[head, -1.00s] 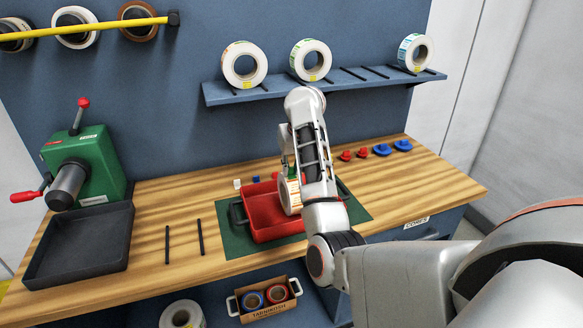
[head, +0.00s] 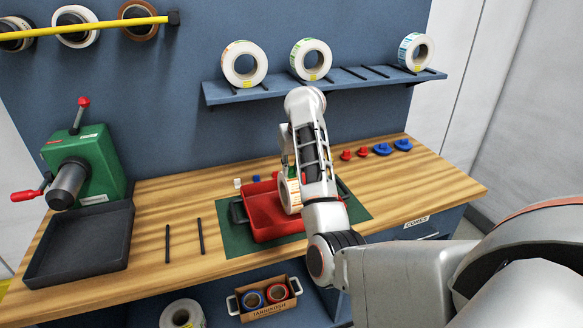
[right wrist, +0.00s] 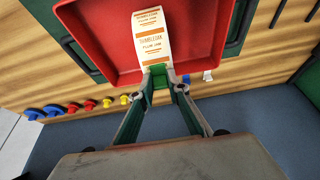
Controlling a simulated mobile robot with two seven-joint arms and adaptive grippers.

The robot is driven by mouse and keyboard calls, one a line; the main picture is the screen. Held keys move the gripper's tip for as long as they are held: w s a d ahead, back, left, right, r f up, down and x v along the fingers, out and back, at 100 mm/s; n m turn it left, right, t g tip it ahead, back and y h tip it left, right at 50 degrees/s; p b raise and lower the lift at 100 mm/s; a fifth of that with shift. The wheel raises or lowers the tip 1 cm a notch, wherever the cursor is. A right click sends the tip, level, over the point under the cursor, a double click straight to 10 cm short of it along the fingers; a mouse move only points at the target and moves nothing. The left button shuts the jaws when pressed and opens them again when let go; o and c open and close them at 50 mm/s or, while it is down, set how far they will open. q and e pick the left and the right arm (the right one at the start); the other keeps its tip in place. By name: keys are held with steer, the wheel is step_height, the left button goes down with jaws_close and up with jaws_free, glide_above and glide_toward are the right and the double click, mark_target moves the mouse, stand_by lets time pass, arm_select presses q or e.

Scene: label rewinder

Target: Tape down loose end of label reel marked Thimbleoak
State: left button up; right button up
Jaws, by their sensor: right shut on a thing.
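The label reel (head: 290,194) stands upright in the red tray (head: 262,228) on the workbench. Orange-printed labels on its outer face show in the right wrist view (right wrist: 153,35); the blurred text looks like Thimbleoak, with "plum jam" below. My right gripper (right wrist: 160,76) is shut at the near end of this label strip, its green fingertips close together. Whether it grips only the strip or the reel's edge too, I cannot tell. In the head view my right arm hides part of the reel and tray. My left gripper is not in view.
The tray sits on a green mat (head: 236,243). A green crank machine (head: 88,165), a black tray (head: 85,250) and two black rods are to the left. Red and blue knobs (head: 382,149) are at the back right. Reels stand on the wall shelf (head: 290,88); tape rolls hang on a yellow bar (head: 95,25).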

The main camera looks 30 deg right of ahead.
steer(key=shift+f, duration=0.25)
steer(key=o, duration=0.8)
steer(key=shift+r, duration=0.15)
